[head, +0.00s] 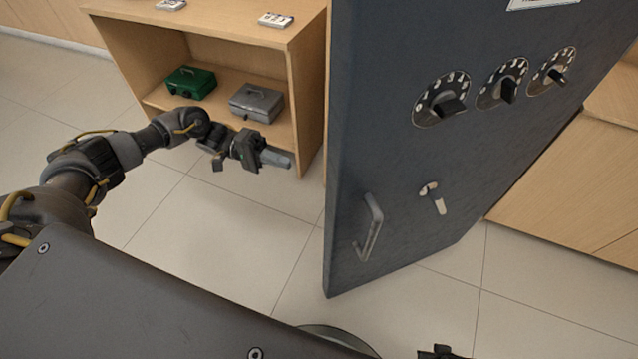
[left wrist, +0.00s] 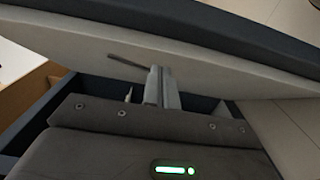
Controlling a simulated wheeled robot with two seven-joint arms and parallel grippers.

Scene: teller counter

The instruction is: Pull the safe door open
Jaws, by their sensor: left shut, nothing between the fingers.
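The dark grey safe door (head: 390,140) stands large right of centre in the head view, standing out over the floor. Its front face carries a bar handle (head: 372,228) low near its left edge and a silver key plate or lever (head: 433,198). My left gripper (head: 278,158) is shut and empty. It is left of the door and clear of the handle. In the left wrist view its closed fingers (left wrist: 162,88) are close to a pale panel (left wrist: 230,68); I cannot tell whether they touch it. A small dark part at the bottom edge may be my right gripper (head: 440,353).
Three numbered dials (head: 441,98) sit high on the door. A wooden shelf unit (head: 225,45) at the back left holds a green cash box (head: 190,82) and a grey one (head: 256,103). Wooden cabinets (head: 570,185) stand at right. The tiled floor left of the door is clear.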

